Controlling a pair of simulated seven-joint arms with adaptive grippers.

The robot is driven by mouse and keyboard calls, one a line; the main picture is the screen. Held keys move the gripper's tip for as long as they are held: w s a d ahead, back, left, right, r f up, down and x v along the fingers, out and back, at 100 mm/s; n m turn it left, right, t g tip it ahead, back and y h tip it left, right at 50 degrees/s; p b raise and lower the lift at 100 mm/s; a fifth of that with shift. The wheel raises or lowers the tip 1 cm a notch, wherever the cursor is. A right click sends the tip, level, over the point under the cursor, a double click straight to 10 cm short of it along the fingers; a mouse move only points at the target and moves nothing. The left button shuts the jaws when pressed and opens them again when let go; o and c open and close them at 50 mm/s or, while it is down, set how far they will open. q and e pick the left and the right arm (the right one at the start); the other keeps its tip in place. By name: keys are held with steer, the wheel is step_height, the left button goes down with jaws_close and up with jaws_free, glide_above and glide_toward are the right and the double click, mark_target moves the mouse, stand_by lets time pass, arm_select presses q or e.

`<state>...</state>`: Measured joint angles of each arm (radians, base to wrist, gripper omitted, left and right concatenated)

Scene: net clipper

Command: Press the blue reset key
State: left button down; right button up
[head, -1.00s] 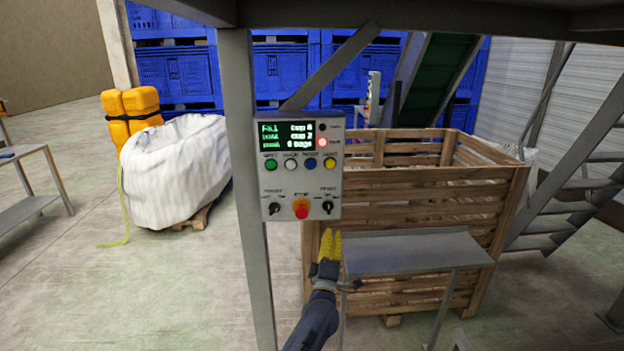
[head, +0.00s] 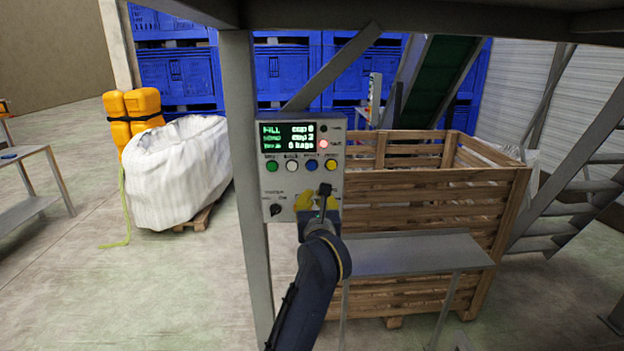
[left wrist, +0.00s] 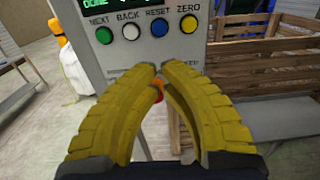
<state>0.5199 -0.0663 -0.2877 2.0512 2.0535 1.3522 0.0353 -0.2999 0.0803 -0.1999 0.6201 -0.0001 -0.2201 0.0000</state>
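The blue reset key (head: 312,165) is a round button in the row under the screen of a grey control box (head: 265,188). It also shows in the left wrist view (left wrist: 158,28), below the label RESET. My left gripper (head: 317,197) is in front of the lower part of the box, below the key and apart from it. In the left wrist view its yellow fingers (left wrist: 158,69) arch together with the tips meeting or nearly so, nothing held between them. The key is uncovered. My right gripper is in neither view.
Green (head: 271,166), white (head: 292,165) and yellow (head: 331,164) buttons sit beside the key. A red-orange stop button (left wrist: 158,92) shows partly between the fingers. A grey post (head: 240,150) stands left of the box. A metal shelf (head: 410,252) and wooden crate (head: 440,190) are right.

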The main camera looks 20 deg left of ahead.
mark_target(311, 173)
arm_select(q)
steer(key=shift+f, duration=0.3)
steer(key=x, duration=1.4)
steer(key=shift+a+f, duration=0.1)
steer(key=shift+f, duration=0.05)
steer(key=shift+w, duration=0.1)
steer(key=shift+x, duration=0.8)
